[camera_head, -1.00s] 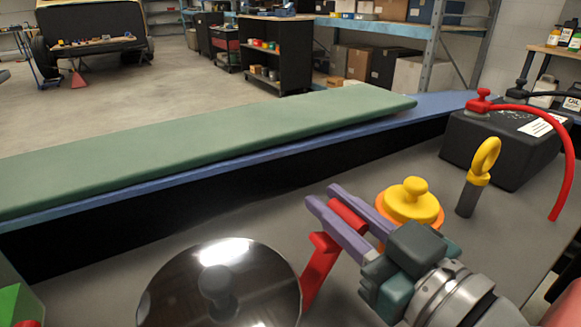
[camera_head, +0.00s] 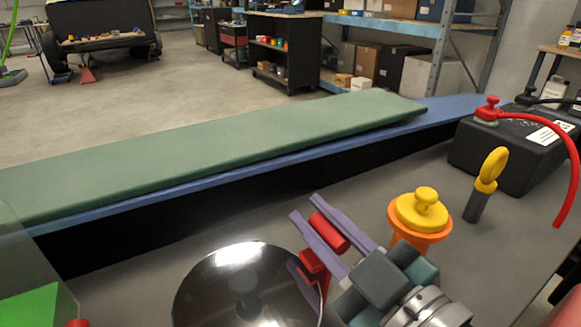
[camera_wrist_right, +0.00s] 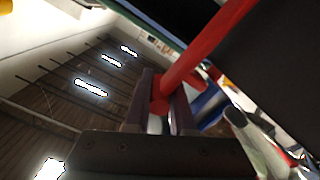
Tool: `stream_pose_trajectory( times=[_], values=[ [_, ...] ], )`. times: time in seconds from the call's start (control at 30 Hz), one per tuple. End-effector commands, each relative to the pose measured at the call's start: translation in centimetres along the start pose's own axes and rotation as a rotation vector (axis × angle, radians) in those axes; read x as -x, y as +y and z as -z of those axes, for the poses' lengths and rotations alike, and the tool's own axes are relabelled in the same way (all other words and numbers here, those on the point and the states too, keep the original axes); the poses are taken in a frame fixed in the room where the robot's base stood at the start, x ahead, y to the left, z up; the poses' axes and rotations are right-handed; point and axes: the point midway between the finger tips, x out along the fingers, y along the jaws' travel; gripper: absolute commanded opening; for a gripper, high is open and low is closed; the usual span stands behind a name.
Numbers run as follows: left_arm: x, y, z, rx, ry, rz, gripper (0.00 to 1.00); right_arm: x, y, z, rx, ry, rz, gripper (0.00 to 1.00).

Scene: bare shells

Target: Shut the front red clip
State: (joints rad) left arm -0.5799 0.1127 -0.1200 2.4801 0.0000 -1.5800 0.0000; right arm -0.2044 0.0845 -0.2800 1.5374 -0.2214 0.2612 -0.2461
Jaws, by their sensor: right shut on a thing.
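My right gripper (camera_head: 304,206) reaches in from the lower right of the head view. Its two purple fingers are shut around the cross bar of a red T-shaped piece (camera_head: 328,232), which looks like the red clip's lever. Its red stem (camera_head: 313,262) runs down beside a shiny dark round lid (camera_head: 247,290); its lower end is hidden. In the right wrist view the red stem (camera_wrist_right: 205,52) slants up from between the fingers (camera_wrist_right: 160,105), with the cross bar gripped near their tips. My left gripper is not in view.
An orange cup with a yellow knobbed top (camera_head: 420,215) stands close right of the gripper. A green block (camera_head: 40,308) is at lower left. A green board (camera_head: 210,150) lies behind.

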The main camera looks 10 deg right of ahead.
Motion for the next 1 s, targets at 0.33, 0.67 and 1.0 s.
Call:
stream_pose_trajectory(
  times=[0.33,0.67,1.0],
  values=[
    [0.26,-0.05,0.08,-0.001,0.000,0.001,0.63,0.07,-0.57,0.09,-0.005,-0.004,0.002,0.00],
    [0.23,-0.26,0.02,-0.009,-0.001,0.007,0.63,0.09,-0.66,0.05,-0.007,-0.005,0.004,0.00],
    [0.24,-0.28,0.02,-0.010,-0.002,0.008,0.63,0.06,-0.56,0.16,-0.006,-0.002,0.002,0.36]
  ],
)
